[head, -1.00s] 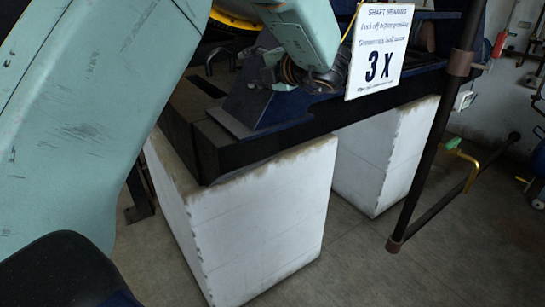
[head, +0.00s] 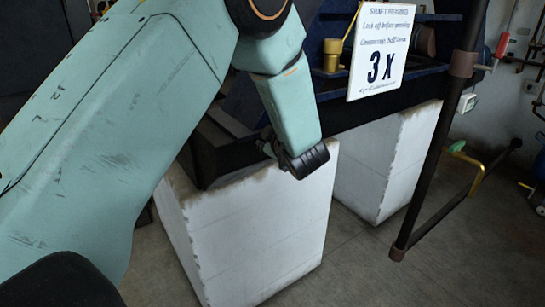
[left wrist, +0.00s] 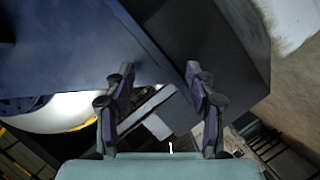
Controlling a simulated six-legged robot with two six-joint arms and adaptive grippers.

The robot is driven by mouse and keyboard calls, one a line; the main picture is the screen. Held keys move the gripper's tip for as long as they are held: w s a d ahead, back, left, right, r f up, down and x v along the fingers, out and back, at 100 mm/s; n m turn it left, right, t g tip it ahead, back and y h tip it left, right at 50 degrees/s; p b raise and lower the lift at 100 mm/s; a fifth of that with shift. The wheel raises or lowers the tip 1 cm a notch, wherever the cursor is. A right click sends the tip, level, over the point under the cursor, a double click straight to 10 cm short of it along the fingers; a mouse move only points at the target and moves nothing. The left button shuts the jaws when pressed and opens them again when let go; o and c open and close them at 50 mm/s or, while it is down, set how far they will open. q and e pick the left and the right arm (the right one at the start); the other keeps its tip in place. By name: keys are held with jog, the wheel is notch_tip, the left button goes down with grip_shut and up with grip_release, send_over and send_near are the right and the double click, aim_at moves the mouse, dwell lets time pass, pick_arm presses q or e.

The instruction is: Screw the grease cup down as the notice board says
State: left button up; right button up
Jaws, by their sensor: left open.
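The white notice board (head: 379,50) hangs at the front of the dark machine frame. It reads "Shaft bearing", "Lock off before greasing", a grease cup line that seems to mention half turns, and a large "3 X". A small brass cup (head: 332,48), which looks like the grease cup, stands just left of the board on the blue ledge. My left gripper (head: 303,160) is lower and to the left of it, over the front of a white block. In the left wrist view its fingers (left wrist: 160,72) are apart with nothing between them; no cup shows there. My right gripper is out of view.
White blocks (head: 262,235) (head: 385,165) carry the dark frame. A dark post (head: 440,150) with a low rail stands right of the board. A yellow-handled lever (head: 470,160) is beyond it. Grey floor (head: 350,270) is clear in front.

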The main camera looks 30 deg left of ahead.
pick_arm(q)
jog(key=f+m, duration=0.1)
jog(key=d+f+m+h, duration=0.1)
jog(key=f, duration=0.1)
jog(key=s+f+m, duration=0.1)
jog(key=f, duration=0.1)
jog(key=shift+d+b, duration=0.25)
jog(key=shift+b, duration=0.15)
jog(key=shift+r, duration=0.15)
